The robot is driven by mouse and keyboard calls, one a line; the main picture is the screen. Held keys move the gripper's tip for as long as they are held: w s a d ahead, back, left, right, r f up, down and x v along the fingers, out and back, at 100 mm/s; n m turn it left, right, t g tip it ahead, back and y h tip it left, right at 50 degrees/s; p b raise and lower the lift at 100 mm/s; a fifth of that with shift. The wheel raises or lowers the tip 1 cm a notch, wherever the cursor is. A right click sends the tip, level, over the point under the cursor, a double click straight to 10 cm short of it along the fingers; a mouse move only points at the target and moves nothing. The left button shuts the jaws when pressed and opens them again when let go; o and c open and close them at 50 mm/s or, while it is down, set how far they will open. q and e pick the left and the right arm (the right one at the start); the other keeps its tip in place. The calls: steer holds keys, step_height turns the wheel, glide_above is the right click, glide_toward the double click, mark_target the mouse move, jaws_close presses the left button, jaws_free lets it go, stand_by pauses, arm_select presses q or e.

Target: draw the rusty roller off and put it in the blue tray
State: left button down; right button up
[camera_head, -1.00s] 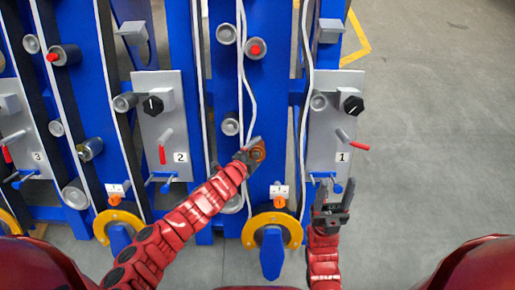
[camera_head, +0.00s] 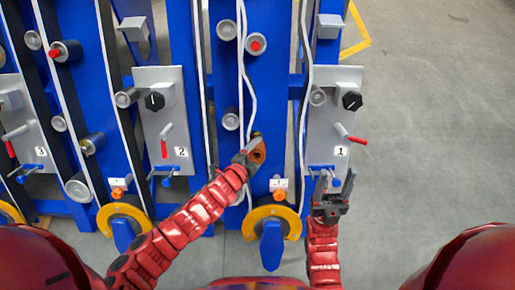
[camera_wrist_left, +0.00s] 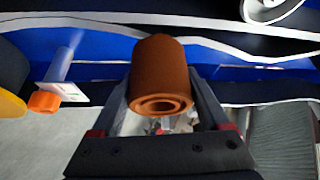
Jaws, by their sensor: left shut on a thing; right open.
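The rusty roller (camera_head: 257,153) is an orange-brown hollow cylinder at the blue middle column of the chassis. My left gripper (camera_head: 250,150) is shut on it. In the left wrist view the roller (camera_wrist_left: 160,80) sits between the two fingers, its open end toward the camera. Whether it is still on its pin is hidden. My right gripper (camera_head: 332,186) is open and empty, in front of the lower part of panel 1. I do not see the blue tray in these frames.
Grey rollers such as this one (camera_head: 231,120) and a red-tipped one (camera_head: 255,43) stand on the columns. White cords (camera_head: 246,90) run near the rusty roller. Panel 1 (camera_head: 322,125) has a red-handled lever (camera_head: 352,137). A yellow ring (camera_head: 287,214) sits below.

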mark_target(262, 156)
arm_select(q)
steer(key=shift+s+a+r, duration=0.1)
steer(key=shift+s+r, duration=0.2)
steer(key=shift+s, duration=0.55)
steer(key=shift+s+r+p, duration=0.45)
steer(key=shift+s+r, duration=0.15)
steer(key=shift+s, duration=0.25)
steer(key=shift+s+r+p, duration=0.4)
steer(key=shift+s+r, duration=0.15)
steer(key=shift+s, duration=0.25)
